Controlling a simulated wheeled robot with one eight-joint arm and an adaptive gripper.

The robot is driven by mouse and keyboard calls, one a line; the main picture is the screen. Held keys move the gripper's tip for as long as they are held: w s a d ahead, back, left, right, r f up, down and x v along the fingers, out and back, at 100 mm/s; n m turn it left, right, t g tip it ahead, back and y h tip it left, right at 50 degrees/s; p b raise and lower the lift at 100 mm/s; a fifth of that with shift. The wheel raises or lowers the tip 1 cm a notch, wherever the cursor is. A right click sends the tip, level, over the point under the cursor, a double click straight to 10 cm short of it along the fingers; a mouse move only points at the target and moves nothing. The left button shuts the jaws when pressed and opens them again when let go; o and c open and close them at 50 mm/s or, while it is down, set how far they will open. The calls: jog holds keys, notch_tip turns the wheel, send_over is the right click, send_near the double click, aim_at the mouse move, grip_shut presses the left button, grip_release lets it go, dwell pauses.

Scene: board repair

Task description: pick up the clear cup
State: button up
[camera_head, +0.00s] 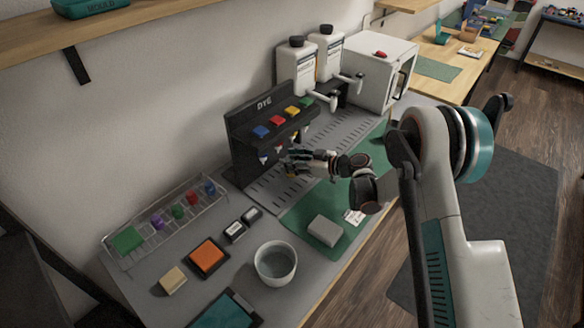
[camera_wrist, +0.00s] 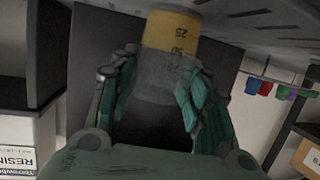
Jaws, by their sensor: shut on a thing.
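The clear cup (camera_wrist: 168,32) shows in the wrist view, a see-through cup with measure marks and a yellow band at its far end. My gripper (camera_wrist: 163,68) has its teal-padded fingers on both sides of it and is shut on it. In the head view my gripper (camera_head: 292,158) is just in front of the black dye dispenser (camera_head: 246,138), above the slotted grey tray. The cup is too small and covered by the fingers to make out clearly there.
A slotted grey drip tray (camera_head: 262,198) and a green mat (camera_head: 300,212) lie below. A grey block (camera_head: 325,230), a pale tub (camera_head: 275,265) and an orange pad (camera_head: 208,255) stand nearer. White pump bottles (camera_head: 297,68) and a white box (camera_head: 378,70) stand behind.

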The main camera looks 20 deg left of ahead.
jog(key=shift+r, duration=0.1)
jog(key=shift+c, duration=0.5)
jog(key=shift+d+r+p, duration=0.2)
jog(key=shift+r+p, duration=0.1)
jog(key=shift+p, duration=0.1)
notch_tip(320, 180, up, 2)
jog(key=shift+s+p, duration=0.1)
jog(key=shift+p, duration=0.35)
notch_tip(320, 180, up, 5)
jog(key=shift+f+p, duration=0.2)
jog(key=shift+p, duration=0.65)
jog(key=s+d+p, duration=0.1)
jog(key=s+d, duration=0.2)
jog(key=d, duration=0.6)
jog(key=s+d+p, duration=0.2)
jog(key=s+d, duration=0.2)
jog(key=d, duration=0.5)
jog(key=shift+s+f, duration=0.2)
dwell(1.5)
